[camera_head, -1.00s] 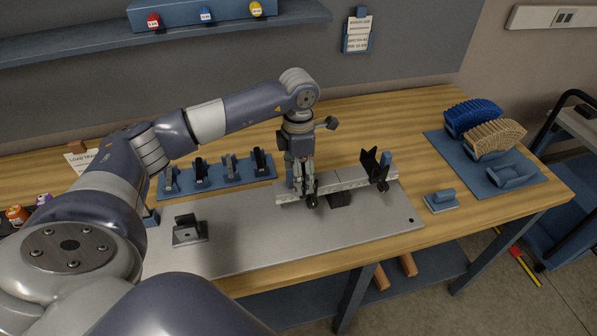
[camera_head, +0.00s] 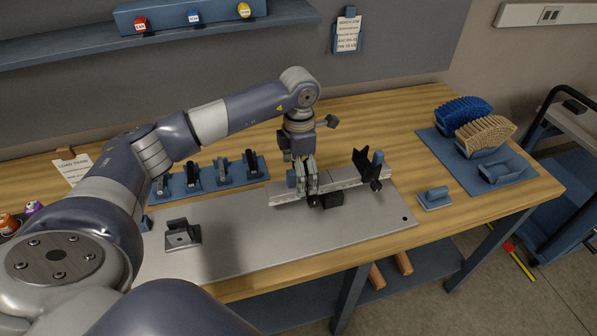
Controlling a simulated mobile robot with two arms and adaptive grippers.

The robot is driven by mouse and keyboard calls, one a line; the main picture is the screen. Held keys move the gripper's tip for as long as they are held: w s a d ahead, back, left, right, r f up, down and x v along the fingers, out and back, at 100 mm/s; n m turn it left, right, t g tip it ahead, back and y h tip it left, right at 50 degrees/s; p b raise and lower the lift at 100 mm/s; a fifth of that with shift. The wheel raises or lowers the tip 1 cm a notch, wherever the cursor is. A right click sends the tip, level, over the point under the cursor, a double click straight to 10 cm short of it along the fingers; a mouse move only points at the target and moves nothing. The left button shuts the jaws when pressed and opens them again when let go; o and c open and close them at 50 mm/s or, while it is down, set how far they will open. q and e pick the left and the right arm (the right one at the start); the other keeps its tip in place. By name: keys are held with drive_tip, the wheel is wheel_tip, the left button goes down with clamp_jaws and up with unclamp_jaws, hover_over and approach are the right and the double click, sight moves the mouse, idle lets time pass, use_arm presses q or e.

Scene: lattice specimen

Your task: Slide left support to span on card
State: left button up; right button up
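A light grey rail (camera_head: 340,181) lies on the grey plate (camera_head: 236,248). A black block (camera_head: 332,199) sits at the rail's front, just right of the fingers. A paper card (camera_head: 347,34) hangs on the wall, its text too small to read. My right gripper is out of view.
Several black and grey fixtures on blue bases (camera_head: 208,178) stand behind the plate. A dark grey bracket (camera_head: 182,234) is on the plate's left. A blue block (camera_head: 434,198) and a blue mat (camera_head: 503,182) with brush-like pieces lie right.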

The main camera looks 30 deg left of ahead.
use_arm(q)
drive_tip(key=shift+r, duration=0.1)
drive_tip(key=shift+r+p, duration=1.85)
drive_tip(key=shift+r, duration=1.1)
wheel_tip(320, 180, up, 12)
idle(0.8)
